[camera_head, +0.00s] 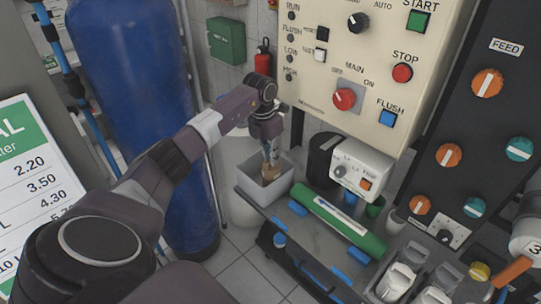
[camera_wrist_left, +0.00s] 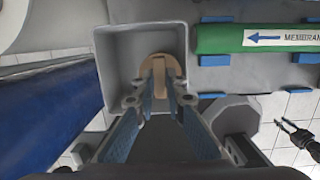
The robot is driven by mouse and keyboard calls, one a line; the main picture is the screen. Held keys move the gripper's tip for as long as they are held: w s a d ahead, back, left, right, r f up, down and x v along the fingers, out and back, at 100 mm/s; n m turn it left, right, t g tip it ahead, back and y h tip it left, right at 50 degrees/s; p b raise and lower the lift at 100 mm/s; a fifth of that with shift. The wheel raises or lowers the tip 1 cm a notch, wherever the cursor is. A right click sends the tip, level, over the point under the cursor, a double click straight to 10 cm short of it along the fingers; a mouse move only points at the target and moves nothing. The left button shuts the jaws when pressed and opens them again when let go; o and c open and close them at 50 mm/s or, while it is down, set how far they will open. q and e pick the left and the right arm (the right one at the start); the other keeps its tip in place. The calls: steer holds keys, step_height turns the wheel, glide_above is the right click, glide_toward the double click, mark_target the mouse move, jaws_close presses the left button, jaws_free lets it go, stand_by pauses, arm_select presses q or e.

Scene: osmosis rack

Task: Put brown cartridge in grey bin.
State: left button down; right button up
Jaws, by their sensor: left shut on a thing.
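The brown cartridge (camera_head: 270,173) is a tan-brown piece held upright between the fingers of my left gripper (camera_head: 269,152). The grey bin (camera_head: 250,188) is an open square box at the left end of the bench. The cartridge's lower end is at the bin's opening, inside its outline. In the left wrist view the cartridge (camera_wrist_left: 158,66) shows round and tan at the fingertips (camera_wrist_left: 159,75), over the bin (camera_wrist_left: 104,55); its height above the bin floor is hard to tell. A dark gripper-like shape (camera_wrist_left: 298,136), perhaps my right gripper, shows small at the right edge there.
A green membrane tube (camera_head: 340,222) lies in blue clips right of the bin. A white box with a knob (camera_head: 362,170) stands behind it. A big blue tank (camera_head: 140,110) stands left, and a control panel (camera_head: 365,60) hangs above. White cartridges (camera_head: 397,280) stand at the front right.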

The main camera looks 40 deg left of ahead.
arm_select(q)
steer(key=c, duration=2)
jaws_free()
steer(key=shift+f, duration=0.1)
steer(key=shift+o, duration=0.2)
steer(key=shift+r, duration=0.3)
step_height(320, 180, up, 12)
steer(key=s+b, duration=0.1)
steer(key=s, duration=0.1)
steer(key=shift+f+b, duration=0.2)
steer(key=shift+b, duration=0.2)
